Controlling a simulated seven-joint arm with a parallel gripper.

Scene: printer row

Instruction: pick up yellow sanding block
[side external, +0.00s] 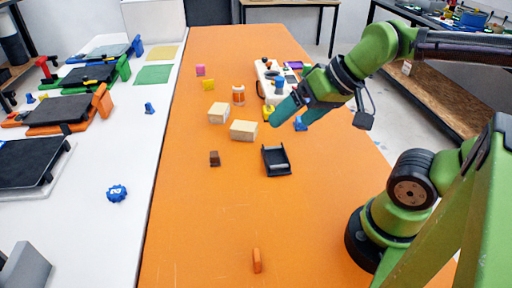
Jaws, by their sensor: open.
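A small yellow block (209,84) sits on the orange table, behind the two beige blocks and in front of a pink block. Another small yellow object (267,112) lies close to the left fingertip of my gripper, partly hidden by it. I cannot tell for certain which of the two is the sanding block. My gripper (289,121) is open, with teal fingers pointing down and left over the right side of the table. It appears empty and stands well to the right of the yellow block.
Two beige blocks (244,130), an orange-and-white bottle (238,95) and a black tray-like holder (276,160) stand mid-table. A blue object (300,124) is by my gripper. A white board with items (268,74) lies behind. The front table is mostly clear, except an orange piece (256,260).

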